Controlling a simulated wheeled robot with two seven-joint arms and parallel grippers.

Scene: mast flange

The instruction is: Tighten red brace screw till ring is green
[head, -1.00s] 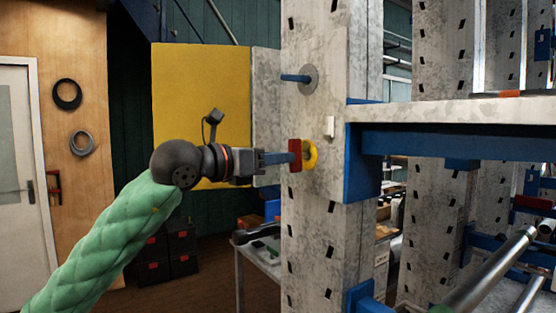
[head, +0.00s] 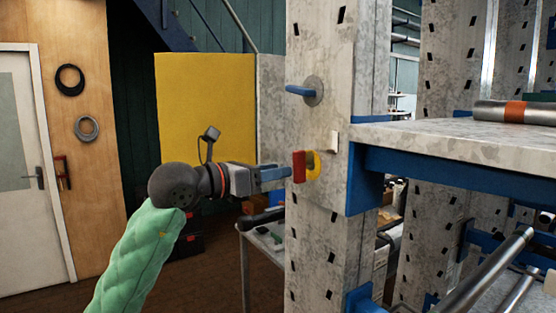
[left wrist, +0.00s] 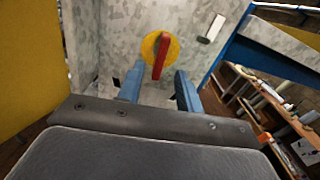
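The red brace screw (head: 299,167) has a flat red handle, standing about upright on the face of the grey mast post (head: 325,235). The ring (head: 315,166) behind it is yellow. In the left wrist view the red handle (left wrist: 160,56) stands nearly upright, slightly tilted, in front of the yellow ring (left wrist: 149,44). My left gripper (head: 288,173) points at the handle from the left, close to it. In the wrist view its blue fingers (left wrist: 158,88) are apart, with the handle just beyond and between the tips; contact cannot be told. My right gripper is not in view.
A blue lever on a grey disc (head: 304,91) sits above on the post. A small white block (head: 331,140) is beside the ring. A shelf with a blue beam (head: 450,172) juts out right. A yellow panel (head: 205,105) stands behind my left arm.

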